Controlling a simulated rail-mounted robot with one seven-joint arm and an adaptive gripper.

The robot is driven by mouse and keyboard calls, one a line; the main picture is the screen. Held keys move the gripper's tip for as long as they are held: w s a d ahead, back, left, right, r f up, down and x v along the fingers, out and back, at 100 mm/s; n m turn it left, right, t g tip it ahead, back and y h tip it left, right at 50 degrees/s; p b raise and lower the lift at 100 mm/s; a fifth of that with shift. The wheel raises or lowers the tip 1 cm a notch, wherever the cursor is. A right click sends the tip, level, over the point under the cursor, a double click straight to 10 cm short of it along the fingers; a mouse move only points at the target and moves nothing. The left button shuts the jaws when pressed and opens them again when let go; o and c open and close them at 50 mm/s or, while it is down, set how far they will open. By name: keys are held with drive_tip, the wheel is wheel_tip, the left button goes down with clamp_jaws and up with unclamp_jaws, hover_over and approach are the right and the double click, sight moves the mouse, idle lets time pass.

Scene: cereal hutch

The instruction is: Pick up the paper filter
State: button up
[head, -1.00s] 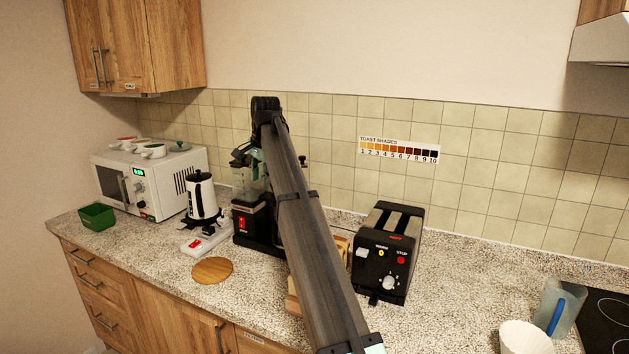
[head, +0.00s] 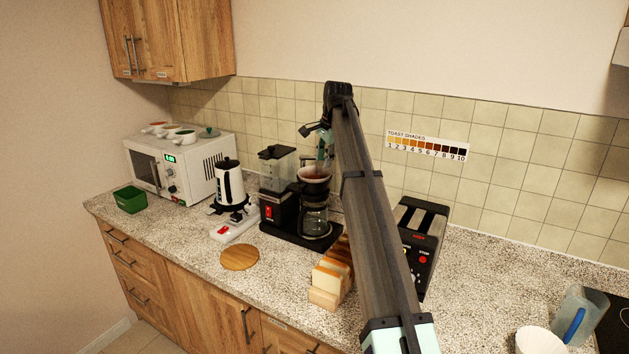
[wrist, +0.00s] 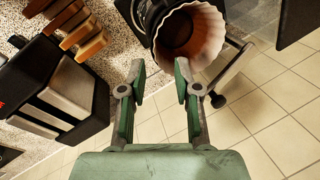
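A white fluted paper filter (wrist: 190,35), brown inside, sits at the top of the black coffee maker. In the head view this filter (head: 314,173) shows above the glass carafe (head: 314,217). My gripper (wrist: 158,82) is open and empty in the wrist view. Its two green fingers are apart, with the filter just beyond and to the right of the right fingertip, not between them. In the head view my gripper (head: 324,152) is close above the coffee maker, partly hidden by my arm. A second white fluted cup-like thing (head: 539,341) stands at the bottom right edge.
The toaster (head: 420,240) and sliced bread (head: 333,268) stand right of and in front of the coffee maker. The kettle (head: 229,185) and microwave (head: 180,165) are to the left. A blue-handled jug (head: 583,312) is at the right. The front counter near the round board (head: 240,257) is clear.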

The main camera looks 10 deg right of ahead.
sight(322, 182)
drive_tip(key=shift+d+p+x, duration=0.2)
drive_tip(key=shift+p+x, duration=1.3)
drive_tip(key=shift+x, duration=1.95)
drive_tip(key=shift+s, duration=0.1)
clamp_jaws()
